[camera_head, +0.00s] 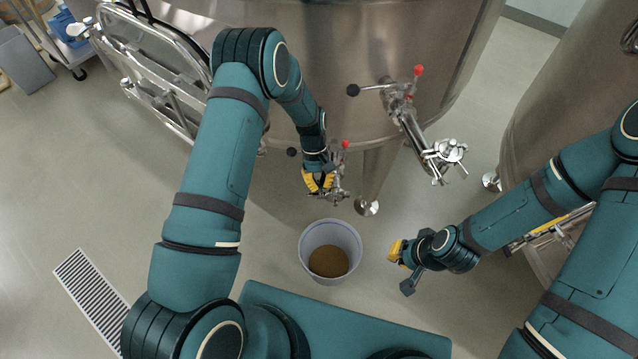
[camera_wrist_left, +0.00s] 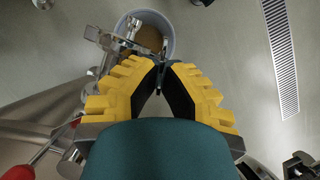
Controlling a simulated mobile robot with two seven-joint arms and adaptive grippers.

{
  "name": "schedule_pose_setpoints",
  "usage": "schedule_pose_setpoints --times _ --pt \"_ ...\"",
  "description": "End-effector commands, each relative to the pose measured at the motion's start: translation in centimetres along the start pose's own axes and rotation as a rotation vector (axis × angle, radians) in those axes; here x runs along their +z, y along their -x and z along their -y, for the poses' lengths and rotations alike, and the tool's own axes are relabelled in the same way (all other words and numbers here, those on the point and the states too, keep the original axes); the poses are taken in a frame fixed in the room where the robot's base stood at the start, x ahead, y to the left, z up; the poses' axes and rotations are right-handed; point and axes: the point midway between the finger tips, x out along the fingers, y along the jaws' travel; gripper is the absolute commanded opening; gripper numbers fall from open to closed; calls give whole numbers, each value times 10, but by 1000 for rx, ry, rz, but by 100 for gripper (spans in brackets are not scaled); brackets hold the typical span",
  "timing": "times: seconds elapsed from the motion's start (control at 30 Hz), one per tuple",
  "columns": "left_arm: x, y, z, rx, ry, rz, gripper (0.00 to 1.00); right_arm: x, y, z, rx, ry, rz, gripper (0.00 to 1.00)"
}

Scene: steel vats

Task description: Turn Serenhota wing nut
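My left gripper (camera_head: 320,184) reaches down in front of the big steel vat, at its lower outlet fitting (camera_head: 338,194). In the left wrist view its yellow fingers with black pads (camera_wrist_left: 161,66) come together at the tips around a small dark metal piece, which looks like the wing nut (camera_wrist_left: 166,62). The fingertips hide most of it. A thin bolt (camera_wrist_left: 158,91) shows between the pads. The steel fitting also shows just beyond the fingers (camera_wrist_left: 117,44). My right gripper (camera_head: 396,251) hangs in free air right of the bucket; its finger gap is not clear.
A pale bucket (camera_head: 312,239) with brown contents stands on the floor below the outlet. A higher valve (camera_head: 398,103) with red and black knobs and a clamp end (camera_head: 443,155) juts out to the right. A vat leg (camera_head: 367,207) stands close behind. A second vat (camera_head: 555,95) is at right.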

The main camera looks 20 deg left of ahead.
Motion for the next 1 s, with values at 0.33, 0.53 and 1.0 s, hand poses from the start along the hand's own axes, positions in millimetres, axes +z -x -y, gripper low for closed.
schedule_pose_setpoints --times 0.33,0.53,1.0 --pt "1 -1 0 -5 -8 3 0 0 0 0 0 0 1 0" --pt "1 -1 0 -5 -7 3 36 0 0 0 0 0 1 0" --pt "0 14 0 -2 -7 -1 36 0 0 0 0 0 0 0"
